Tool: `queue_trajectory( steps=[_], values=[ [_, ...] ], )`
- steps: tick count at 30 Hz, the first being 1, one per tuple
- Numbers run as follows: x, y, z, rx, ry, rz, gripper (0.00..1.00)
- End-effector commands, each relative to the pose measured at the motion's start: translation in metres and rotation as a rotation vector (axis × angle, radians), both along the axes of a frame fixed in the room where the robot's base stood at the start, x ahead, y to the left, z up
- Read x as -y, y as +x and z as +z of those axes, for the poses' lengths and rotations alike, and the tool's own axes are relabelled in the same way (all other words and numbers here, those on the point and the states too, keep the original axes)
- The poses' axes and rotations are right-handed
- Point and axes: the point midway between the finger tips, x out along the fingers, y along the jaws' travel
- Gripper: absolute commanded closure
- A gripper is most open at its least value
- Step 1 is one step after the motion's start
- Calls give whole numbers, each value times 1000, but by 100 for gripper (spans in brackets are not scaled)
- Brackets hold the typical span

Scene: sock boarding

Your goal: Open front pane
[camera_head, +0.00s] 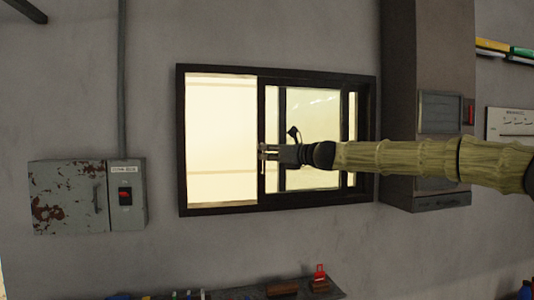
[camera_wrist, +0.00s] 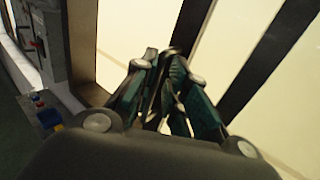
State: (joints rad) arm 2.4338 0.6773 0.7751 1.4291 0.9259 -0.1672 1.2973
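The front pane (camera_head: 271,105) is a dark-framed sliding pane in a dark window frame on the wall. Its left upright stands near the middle of the opening, with a bright area to its left. A thin upright handle (camera_head: 263,170) is on that upright. My gripper (camera_head: 267,152) reaches in from the right at the handle. In the wrist view, the gripper fingers (camera_wrist: 167,62) come close together around a thin dark bar at the upright. The exact contact is partly hidden by the fingers.
A worn grey electrical box (camera_head: 70,197) with a red switch is at left. A grey cabinet column (camera_head: 408,90) stands right of the window. A shelf (camera_head: 240,293) with tools runs below. The wall between box and window is clear.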

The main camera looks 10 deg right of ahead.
Motion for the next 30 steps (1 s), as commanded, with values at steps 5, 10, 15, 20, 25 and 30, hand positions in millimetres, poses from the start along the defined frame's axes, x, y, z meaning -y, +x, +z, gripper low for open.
queue_trajectory(
  steps=[5, 10, 15, 20, 25, 30],
  values=[
    [1, 0, 1, 1, 0, -1, 70],
    [0, 0, 1, 1, 1, 0, 70],
    [4, -5, 1, 0, 1, -1, 70],
    [17, -21, 2, 2, 3, -1, 70],
    [34, -46, 2, 2, 2, -1, 70],
    [50, -67, 2, 3, 1, -1, 70]
  ],
)
